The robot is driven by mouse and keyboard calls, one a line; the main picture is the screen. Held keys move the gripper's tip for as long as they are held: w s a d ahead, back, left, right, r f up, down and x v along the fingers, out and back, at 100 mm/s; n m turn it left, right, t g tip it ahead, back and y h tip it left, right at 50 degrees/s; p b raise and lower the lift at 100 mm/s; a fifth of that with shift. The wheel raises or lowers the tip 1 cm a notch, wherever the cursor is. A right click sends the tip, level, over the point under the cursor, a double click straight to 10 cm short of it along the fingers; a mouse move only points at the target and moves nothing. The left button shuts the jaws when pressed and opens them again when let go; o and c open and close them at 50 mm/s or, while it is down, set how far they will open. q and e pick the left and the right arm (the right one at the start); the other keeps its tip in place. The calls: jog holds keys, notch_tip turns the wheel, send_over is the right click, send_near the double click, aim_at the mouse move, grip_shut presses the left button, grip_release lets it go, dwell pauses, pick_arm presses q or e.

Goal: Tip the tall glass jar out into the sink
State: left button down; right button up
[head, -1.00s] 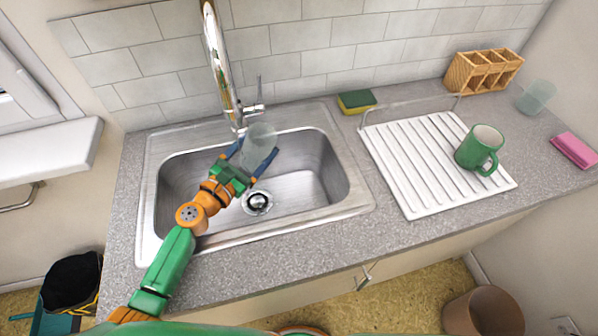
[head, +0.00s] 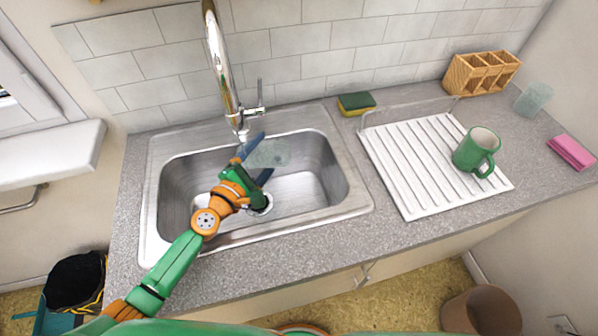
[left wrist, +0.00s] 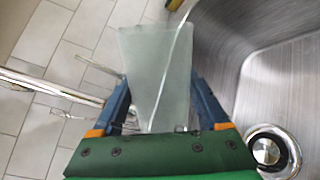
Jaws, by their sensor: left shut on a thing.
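The tall glass jar (head: 271,153) is clear and pale, held over the basin of the steel sink (head: 318,186). It is tipped well over to the right, close to lying on its side. My left gripper (head: 258,160) is shut on it, with one blue finger above and one below. In the left wrist view the jar (left wrist: 157,65) sits between the two fingers (left wrist: 160,102). I cannot make out any contents in it or anything falling from it. My right gripper is not in view.
The chrome faucet (head: 222,70) rises behind the jar. The drain (head: 262,203) is below. To the right are a sponge (head: 356,103), a white drying rack (head: 408,172), a green mug (head: 476,151), a wooden caddy (head: 481,72), another clear glass (head: 533,98) and a pink block (head: 571,151).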

aim_at(266, 157)
pick_arm(q)
jog(key=shift+r+m, duration=0.4)
jog(key=shift+r, duration=0.1)
jog(key=shift+f+m, duration=0.4)
jog(key=shift+m, duration=0.4)
jog(key=shift+s+d+r+p, duration=0.15)
jog(key=shift+r+p, duration=0.15)
jog(key=shift+p, duration=0.25)
jog(key=shift+s+d+r+m+y+p, duration=0.2)
jog(key=shift+d+m+y+p, duration=0.25)
jog(key=shift+m+p, duration=0.3)
jog(key=shift+d+r+m+p, duration=0.25)
jog(key=shift+r+m+p, duration=0.3)
jog(key=shift+m+p, duration=0.3)
jog(key=shift+r, duration=0.1)
jog(key=shift+d+m+p, duration=0.1)
jog(key=shift+m+p, duration=0.2)
jog(key=shift+s+d+r+m+p, duration=0.1)
jog(key=shift+r+m+p, duration=0.2)
jog(key=shift+m+p, duration=0.15)
